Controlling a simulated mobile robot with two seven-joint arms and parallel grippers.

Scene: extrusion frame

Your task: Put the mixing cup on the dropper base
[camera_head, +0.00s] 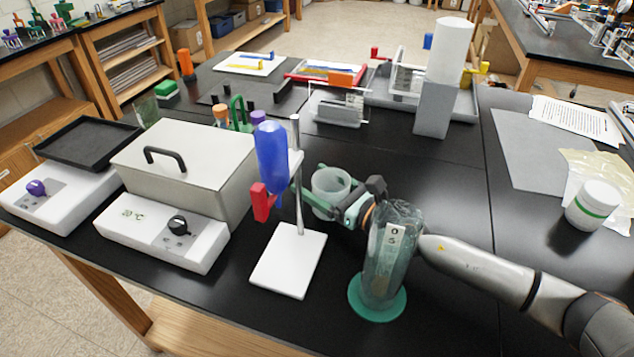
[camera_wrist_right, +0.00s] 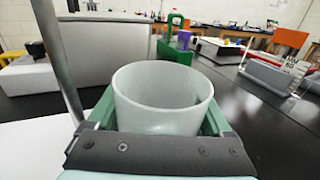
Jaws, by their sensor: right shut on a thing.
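The mixing cup (camera_head: 330,184) is a translucent whitish cup. It is upright between the green fingers of my right gripper (camera_head: 323,193), which is shut on it, just right of the stand's rod. In the right wrist view the cup (camera_wrist_right: 160,118) fills the middle, its open rim up and its inside looking empty, with a finger on each side. The dropper base (camera_head: 288,263) is a flat white plate with an upright rod and a blue dropper (camera_head: 271,158) on it. The cup is beyond and right of the plate, apart from it. My left gripper is not in view.
A greenish upright shape with a round green base (camera_head: 378,303) is close to my right wrist. A grey water bath (camera_head: 180,165) stands left of the dropper stand. A white-lidded jar (camera_head: 594,204) is at the right.

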